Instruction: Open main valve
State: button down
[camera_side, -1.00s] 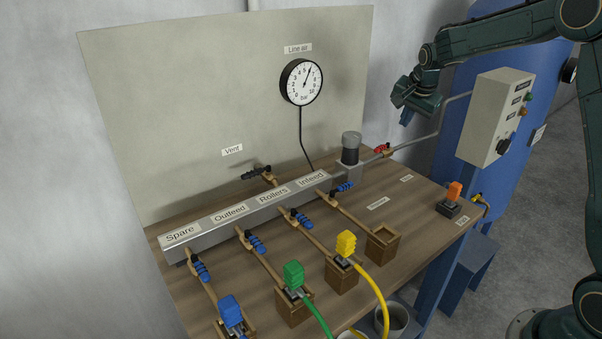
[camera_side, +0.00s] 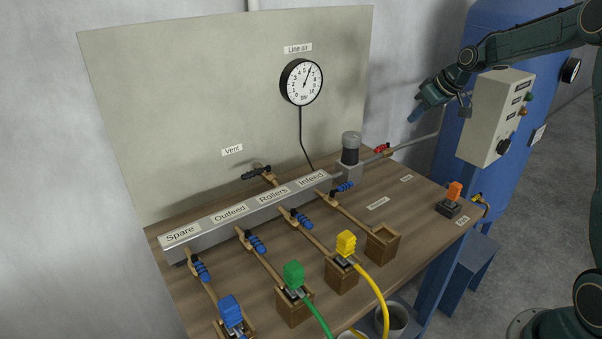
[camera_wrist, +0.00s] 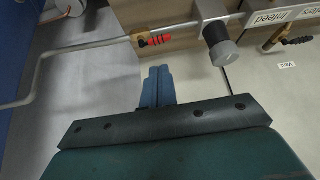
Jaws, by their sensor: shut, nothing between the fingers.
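The main valve has a red handle (camera_side: 381,148) on the pipe at the back right of the bench, right of the filter unit. In the wrist view the red handle (camera_wrist: 155,41) lies along the pipe beside its brass body (camera_wrist: 140,40). My gripper (camera_side: 412,117) is in the air above and to the right of the valve, apart from it. In the wrist view its blue fingers (camera_wrist: 158,75) are together and empty, pointing toward the pipe just below the red handle. The gauge (camera_side: 301,82) needle points a little past the middle of its scale.
The filter unit (camera_side: 350,152) stands left of the valve. A grey control box (camera_side: 495,115) is close to my gripper on the right. The manifold (camera_side: 250,212) carries several blue-handled valves. Coloured plugs stand in wooden holders at the front.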

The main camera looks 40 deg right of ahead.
aim_at(380, 147)
jog(key=shift+s+n, duration=0.1)
jog(key=shift+n, duration=0.3)
jog(key=x, duration=1.4)
jog(key=shift+r, duration=0.1)
jog(key=shift+a, duration=0.1)
jog(key=shift+w+a+f+m, duration=0.15)
jog(key=shift+w+f+m, duration=0.2)
jog(key=shift+w+m, duration=0.1)
jog(key=shift+w+a, duration=0.1)
jog(key=shift+w, duration=0.05)
dwell(0.3)
